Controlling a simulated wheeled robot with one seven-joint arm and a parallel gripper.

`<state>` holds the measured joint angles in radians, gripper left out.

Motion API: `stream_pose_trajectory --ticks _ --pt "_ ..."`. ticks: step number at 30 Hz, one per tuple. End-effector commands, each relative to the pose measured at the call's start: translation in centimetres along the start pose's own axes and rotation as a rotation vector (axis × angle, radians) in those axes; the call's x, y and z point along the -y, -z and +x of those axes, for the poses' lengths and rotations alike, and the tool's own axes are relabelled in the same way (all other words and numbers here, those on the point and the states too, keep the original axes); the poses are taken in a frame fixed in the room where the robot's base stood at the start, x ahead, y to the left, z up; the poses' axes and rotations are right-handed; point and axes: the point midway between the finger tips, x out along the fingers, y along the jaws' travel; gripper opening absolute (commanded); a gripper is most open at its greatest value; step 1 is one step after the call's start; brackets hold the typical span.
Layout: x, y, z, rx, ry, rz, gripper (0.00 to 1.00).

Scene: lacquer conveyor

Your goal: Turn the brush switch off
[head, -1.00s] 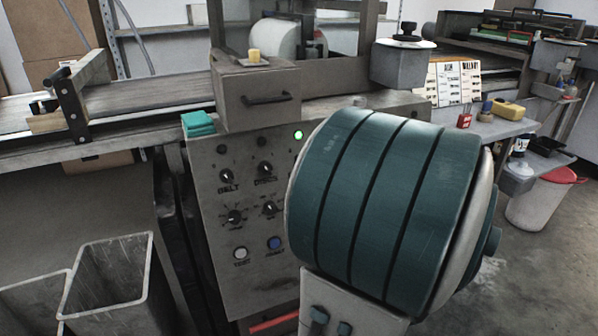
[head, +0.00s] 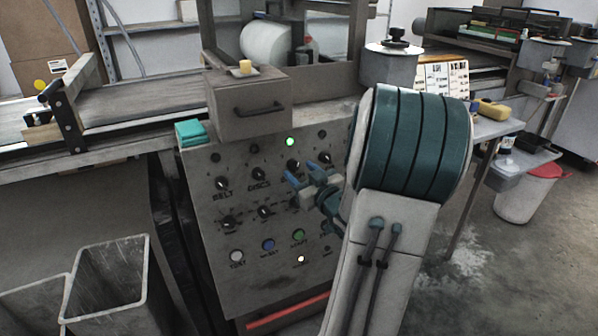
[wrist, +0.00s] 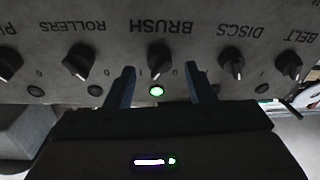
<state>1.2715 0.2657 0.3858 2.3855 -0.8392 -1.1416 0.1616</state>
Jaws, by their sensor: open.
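The brush switch (wrist: 158,57) is a black rotary knob beside the upside-down word BRUSH in the wrist view, with 0 and 1 marks near it. Its green lamp (wrist: 157,91) is lit. In the head view the knob (head: 293,164) is just below the lit green lamp (head: 290,141) on the grey control panel (head: 215,265). My gripper (wrist: 159,68) is open, with one blue finger on each side of the brush knob in the wrist view. I cannot tell whether they touch it. In the head view my gripper (head: 302,174) is close to the panel.
In the wrist view the discs knob (wrist: 231,64) and rollers knob (wrist: 83,62) are on either side, their lamps dark. Grey bins (head: 105,285) stand at lower left.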

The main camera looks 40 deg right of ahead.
Motion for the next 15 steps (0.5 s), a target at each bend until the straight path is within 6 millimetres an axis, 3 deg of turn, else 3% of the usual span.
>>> stream_pose_trajectory --ticks 6,14,15 --pt "0.0 0.0 1.6 0.000 0.000 0.001 0.49" --pt "0.0 0.0 1.8 0.000 -0.001 0.001 0.49" --pt "0.0 0.0 1.8 0.000 -0.001 0.001 0.43"
